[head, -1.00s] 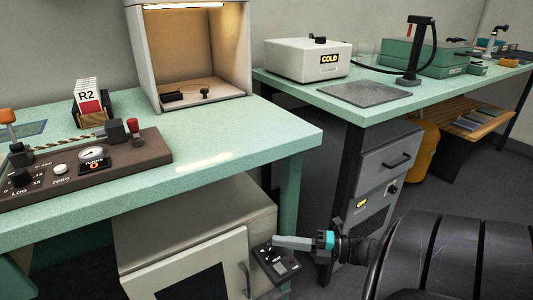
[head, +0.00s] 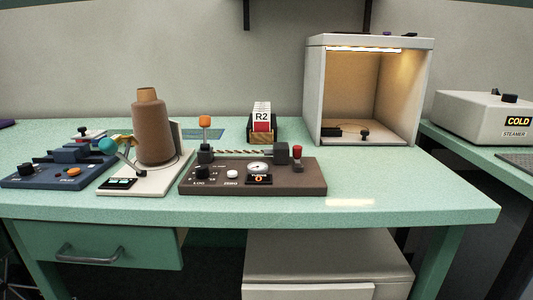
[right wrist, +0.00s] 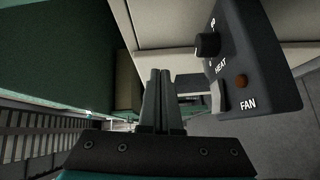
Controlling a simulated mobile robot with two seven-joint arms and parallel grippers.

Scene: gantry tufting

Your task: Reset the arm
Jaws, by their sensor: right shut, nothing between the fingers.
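My right gripper (right wrist: 163,85) shows only in the right wrist view. Its two dark fingers are side by side and shut, with nothing between them. A dark control panel marked HEAT and FAN (right wrist: 256,65) is to the right of the fingers and apart from them in the picture. Neither of my arms shows in the head view now, and my left gripper is not in view.
The green bench (head: 400,200) holds a blue device (head: 62,170), a brown yarn cone (head: 153,130), a brown twist tester (head: 300,180), an R2 card box (head: 262,125) and a lit booth (head: 368,90). A pale cabinet (head: 330,262) stands beneath. A COLD steamer (head: 485,115) is at right.

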